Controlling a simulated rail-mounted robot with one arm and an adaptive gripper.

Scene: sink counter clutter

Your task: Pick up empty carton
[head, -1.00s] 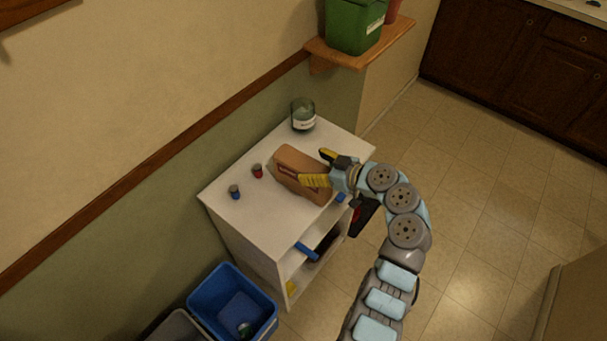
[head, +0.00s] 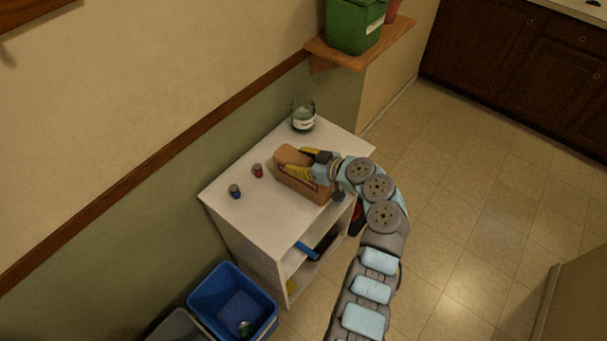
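The carton (head: 312,191) is a brown box lying on the white top of a small shelf unit, near its right front edge. My gripper (head: 292,161) has yellow fingers and reaches over the carton from the right. One finger lies across the carton's upper face and the other is at its far side. The fingers look spread apart around the carton's upper part. I cannot tell whether they touch or press on it. The arm hides part of the carton's right end.
A glass jar (head: 303,123) stands behind the carton. A red can (head: 258,170) and a blue can (head: 235,191) stand to its left on the white unit (head: 262,212). A blue bin (head: 205,291) is on the floor at lower left. A green container (head: 352,27) sits on a wooden shelf above.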

